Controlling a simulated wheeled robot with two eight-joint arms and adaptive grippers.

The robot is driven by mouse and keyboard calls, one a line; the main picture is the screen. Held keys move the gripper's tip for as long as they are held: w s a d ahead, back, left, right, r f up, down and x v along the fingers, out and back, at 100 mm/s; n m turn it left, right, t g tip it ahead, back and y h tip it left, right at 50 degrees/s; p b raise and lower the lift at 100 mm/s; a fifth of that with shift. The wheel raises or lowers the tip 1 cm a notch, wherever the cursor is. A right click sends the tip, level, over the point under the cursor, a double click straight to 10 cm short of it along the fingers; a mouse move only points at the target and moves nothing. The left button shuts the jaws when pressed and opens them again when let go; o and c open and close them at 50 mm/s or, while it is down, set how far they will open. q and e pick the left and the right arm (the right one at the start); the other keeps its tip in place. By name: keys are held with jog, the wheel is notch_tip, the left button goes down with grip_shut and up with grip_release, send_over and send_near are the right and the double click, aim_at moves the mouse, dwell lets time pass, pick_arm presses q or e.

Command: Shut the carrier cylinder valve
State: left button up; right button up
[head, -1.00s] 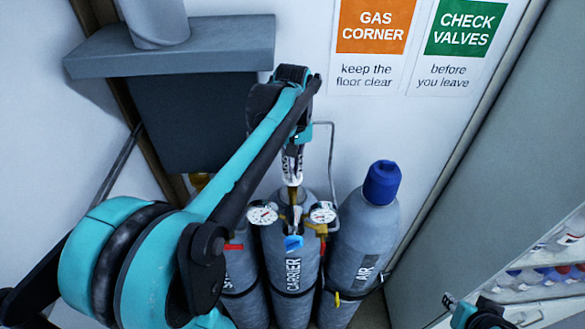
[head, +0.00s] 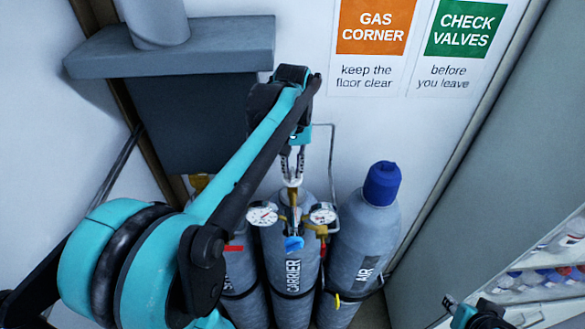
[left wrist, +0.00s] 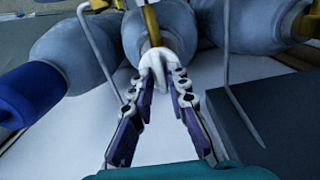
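The grey carrier cylinder (head: 275,252) stands upright in the middle of the row, with its name on its front. A brass fitting with two round gauges (head: 262,214) (head: 323,215) and a blue knob (head: 294,244) is at its top. My left gripper (head: 292,180) points down over this top. In the left wrist view its fingers (left wrist: 158,85) close from both sides on a pale valve knob (left wrist: 153,62), in line with a brass stem (left wrist: 151,25). The knob is partly hidden by the fingers. My right gripper (head: 478,314) shows only partly at the lower right; its fingers are unclear.
The air cylinder (head: 345,245) with a blue cap (head: 382,183) stands to the right. Another cylinder (head: 240,270) stands to the left, partly behind my arm. A thin bent pipe (head: 332,155) rises behind. A grey cabinet (head: 455,200) bounds the right side.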

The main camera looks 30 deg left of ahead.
aim_at(293, 173)
pick_arm(q)
jog(key=shift+o, duration=0.3)
notch_tip(293, 173, up, 12)
dwell(0.5)
jog(key=shift+f, duration=0.1)
dwell(0.3)
